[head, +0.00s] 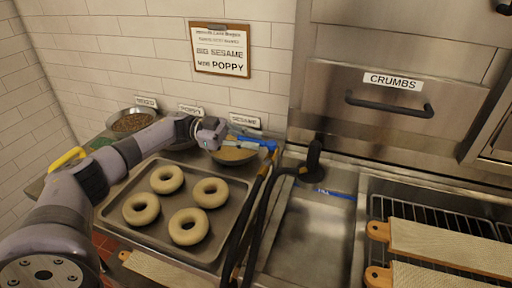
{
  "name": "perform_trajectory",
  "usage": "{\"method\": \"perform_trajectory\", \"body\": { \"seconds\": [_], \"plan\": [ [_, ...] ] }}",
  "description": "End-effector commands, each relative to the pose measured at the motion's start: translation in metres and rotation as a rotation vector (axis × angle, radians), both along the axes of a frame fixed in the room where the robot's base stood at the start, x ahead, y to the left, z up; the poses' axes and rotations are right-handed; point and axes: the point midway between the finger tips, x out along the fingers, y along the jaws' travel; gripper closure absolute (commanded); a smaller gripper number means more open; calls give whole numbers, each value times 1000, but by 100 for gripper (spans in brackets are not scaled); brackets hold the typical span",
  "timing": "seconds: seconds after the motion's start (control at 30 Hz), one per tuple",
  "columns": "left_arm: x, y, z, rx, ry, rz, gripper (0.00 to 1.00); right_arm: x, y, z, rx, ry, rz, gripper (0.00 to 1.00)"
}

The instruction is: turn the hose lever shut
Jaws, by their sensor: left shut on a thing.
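My left arm reaches in from the left over the bagel tray. Its gripper (236,146) is shut on a blue part (258,142) at the upper end of the hose, which looks like the hose lever. The fingertips partly hide it, so its exact angle is hard to tell. The dark hose (262,192) with a yellow stripe runs down from there, between the tray and the sink. My right gripper is not in view.
A metal tray (164,222) with several bagels lies below my left arm. A steel sink basin (312,232) is right of the hose, with a black upright fitting (314,158) at its back. Topping bowls stand along the wall. Wooden boards (450,245) lie on the rack at right.

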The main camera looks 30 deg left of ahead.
Motion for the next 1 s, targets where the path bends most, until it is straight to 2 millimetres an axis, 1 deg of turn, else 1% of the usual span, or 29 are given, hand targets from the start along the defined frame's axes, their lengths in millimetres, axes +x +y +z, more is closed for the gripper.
{"method": "perform_trajectory", "body": {
  "seconds": [0.43, 0.47, 0.73, 0.77, 1.0],
  "plan": [
    [1, 2, 4, -4, -6, -4, 100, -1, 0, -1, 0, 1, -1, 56],
    [1, 2, 4, -4, -7, -4, 86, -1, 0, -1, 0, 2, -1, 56],
    [1, 2, 3, -3, -6, -4, 68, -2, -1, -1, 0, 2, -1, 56],
    [1, 2, 3, -3, -6, -4, 66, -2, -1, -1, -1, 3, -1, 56],
    [0, 2, 1, -1, -3, -5, 66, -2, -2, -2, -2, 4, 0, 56]
  ]
}}
